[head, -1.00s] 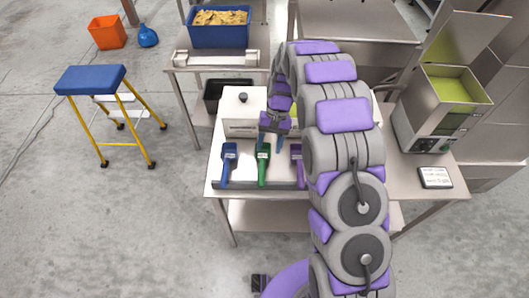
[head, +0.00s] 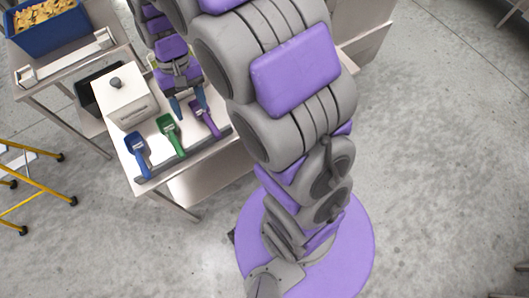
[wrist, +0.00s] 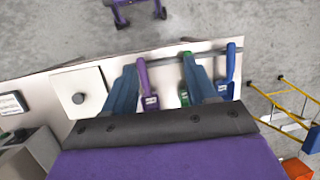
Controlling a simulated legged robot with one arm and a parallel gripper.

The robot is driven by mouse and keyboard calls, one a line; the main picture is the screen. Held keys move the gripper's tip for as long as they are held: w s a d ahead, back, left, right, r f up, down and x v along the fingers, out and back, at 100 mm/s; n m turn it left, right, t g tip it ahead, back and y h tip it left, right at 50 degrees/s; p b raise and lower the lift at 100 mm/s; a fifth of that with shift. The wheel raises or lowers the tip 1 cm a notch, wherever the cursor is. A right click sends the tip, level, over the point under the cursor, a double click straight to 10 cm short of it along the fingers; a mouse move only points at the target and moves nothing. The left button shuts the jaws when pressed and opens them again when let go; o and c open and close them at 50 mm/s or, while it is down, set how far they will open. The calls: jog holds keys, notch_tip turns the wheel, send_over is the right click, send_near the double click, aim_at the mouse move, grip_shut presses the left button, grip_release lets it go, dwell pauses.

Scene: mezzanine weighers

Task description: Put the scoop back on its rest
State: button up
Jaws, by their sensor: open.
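Three scoops lie side by side on a pale steel table: a blue scoop (head: 137,148), a green scoop (head: 171,136) and a purple scoop (head: 205,119). Their handles reach the dark rest rail (head: 187,156) along the table's front edge. My gripper (head: 189,105) is open and empty, just behind the green and purple scoops in the head view. In the wrist view, the purple scoop (wrist: 149,85) shows between my fingers. The green scoop (wrist: 184,93) is partly hidden by one finger. The blue scoop (wrist: 229,72) lies outside them. I cannot tell my fingers' height above the table.
A white box with a dark knob (head: 131,113) stands behind the scoops. A blue tub of yellow pieces (head: 48,30) stands on another table at upper left. A yellow step stool (head: 40,186) is at left.

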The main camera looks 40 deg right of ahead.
jog(key=s+d+r, duration=0.2)
jog(key=s, duration=1)
jog(key=s+d+r+t+h, duration=0.1)
jog(key=s+d+r, duration=0.1)
jog(key=s, duration=1)
jog(key=shift+d+r, duration=0.4)
jog(key=shift+d, duration=0.3)
